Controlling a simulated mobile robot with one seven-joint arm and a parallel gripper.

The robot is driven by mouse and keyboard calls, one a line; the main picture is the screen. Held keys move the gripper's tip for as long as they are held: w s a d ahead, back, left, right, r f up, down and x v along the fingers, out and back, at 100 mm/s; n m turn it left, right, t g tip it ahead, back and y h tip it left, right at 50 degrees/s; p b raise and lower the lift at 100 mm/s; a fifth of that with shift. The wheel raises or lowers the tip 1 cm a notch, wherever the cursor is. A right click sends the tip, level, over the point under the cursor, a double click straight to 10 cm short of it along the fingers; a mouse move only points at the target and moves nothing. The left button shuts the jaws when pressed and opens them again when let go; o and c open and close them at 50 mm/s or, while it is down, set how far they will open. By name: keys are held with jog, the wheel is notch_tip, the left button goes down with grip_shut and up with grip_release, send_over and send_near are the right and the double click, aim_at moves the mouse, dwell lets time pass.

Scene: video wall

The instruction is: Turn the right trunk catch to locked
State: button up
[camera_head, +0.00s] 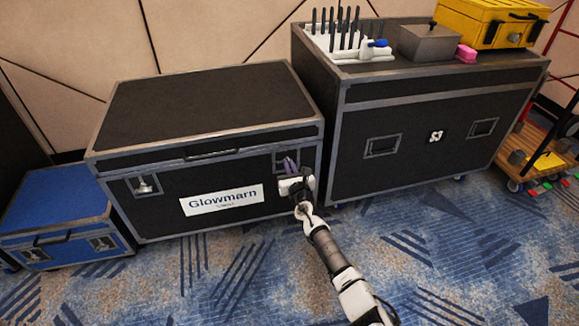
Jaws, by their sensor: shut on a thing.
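The black trunk (215,163) with grey metal edges and a white "Glowmarn" label (222,199) stands closed on the carpet. Its left catch (145,185) is a silver fitting on a recessed plate and shows clearly. Its right catch sits in a recessed plate (286,154) at the front right, mostly hidden behind my gripper. My gripper (289,168) reaches up to this plate from the lower right and is shut on the right catch. The gripper covers the catch, so I cannot tell which way it is turned.
A taller black case (420,146) stands close on the right, carrying tools, a grey box (428,44) and a yellow toolbox (487,22). A blue case (58,208) sits at left. A wooden cart (530,157) is at far right. The carpet in front is clear.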

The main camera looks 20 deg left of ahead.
grip_shut()
jog(key=shift+w+d+f+m+p, duration=0.2)
jog(key=shift+m+p, duration=0.2)
jog(key=shift+m, duration=2.55)
jog(key=shift+w+d+f+m+p, duration=0.2)
jog(key=shift+m+p, duration=0.25)
jog(key=shift+m, duration=2.55)
jog(key=shift+w+d+f+m+p, duration=0.15)
jog(key=shift+m+p, duration=0.25)
jog(key=shift+m, duration=2.55)
jog(key=shift+s+f, duration=0.1)
jog(key=o, duration=0.6)
grip_release()
jog(key=shift+s+f, duration=0.1)
